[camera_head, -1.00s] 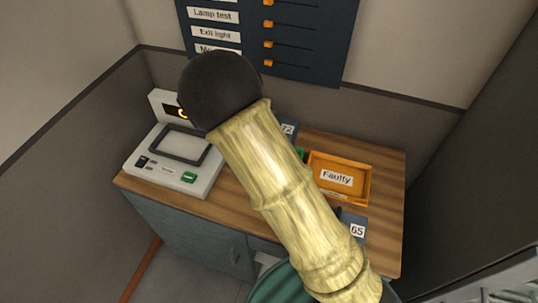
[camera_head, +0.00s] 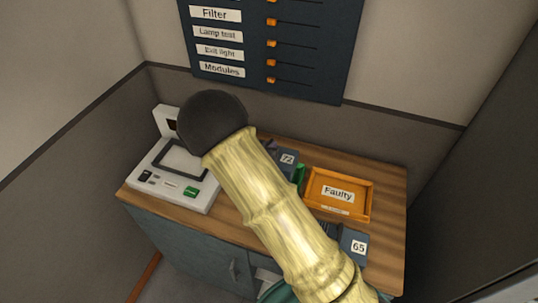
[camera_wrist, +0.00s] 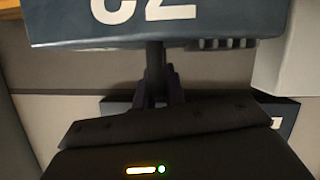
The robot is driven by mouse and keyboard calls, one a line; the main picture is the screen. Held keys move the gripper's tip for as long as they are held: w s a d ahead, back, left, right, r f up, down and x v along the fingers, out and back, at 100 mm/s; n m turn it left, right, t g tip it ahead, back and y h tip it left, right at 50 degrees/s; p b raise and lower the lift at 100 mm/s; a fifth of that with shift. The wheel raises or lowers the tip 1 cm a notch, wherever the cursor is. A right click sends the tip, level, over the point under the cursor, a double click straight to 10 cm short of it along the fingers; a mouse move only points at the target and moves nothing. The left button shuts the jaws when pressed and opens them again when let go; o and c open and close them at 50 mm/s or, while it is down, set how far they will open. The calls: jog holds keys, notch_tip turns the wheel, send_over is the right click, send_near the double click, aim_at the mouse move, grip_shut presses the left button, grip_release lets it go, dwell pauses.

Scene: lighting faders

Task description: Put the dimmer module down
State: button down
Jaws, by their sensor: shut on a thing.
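The dimmer module (camera_head: 287,159) is a dark blue block with a white label reading 72, at the rear middle of the desk, partly hidden behind my arm. In the wrist view the dark blue module (camera_wrist: 220,24) fills the top, its number upside down and cut off. My gripper (camera_wrist: 155,75) is shut on it; my arm hides the gripper in the head view. A sliver of a green thing (camera_head: 300,178) shows just below and right of the module. I cannot tell whether the module touches anything beneath it.
An orange tray labelled Faulty (camera_head: 368,200) is right of the module. Another module, marked 65 (camera_head: 357,246), is in front of it. A white tester (camera_head: 170,183) stands at left on the wooden desk (camera_head: 392,180). A fader panel (camera_head: 325,75) is on the wall behind.

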jog(key=shift+f, duration=2)
jog(key=c, duration=1.5)
grip_release()
jog(key=shift+f, duration=0.15)
jog(key=shift+o, duration=0.2)
jog(key=shift+s, duration=0.1)
jog(key=v, duration=1.2)
jog(key=shift+b, duration=0.45)
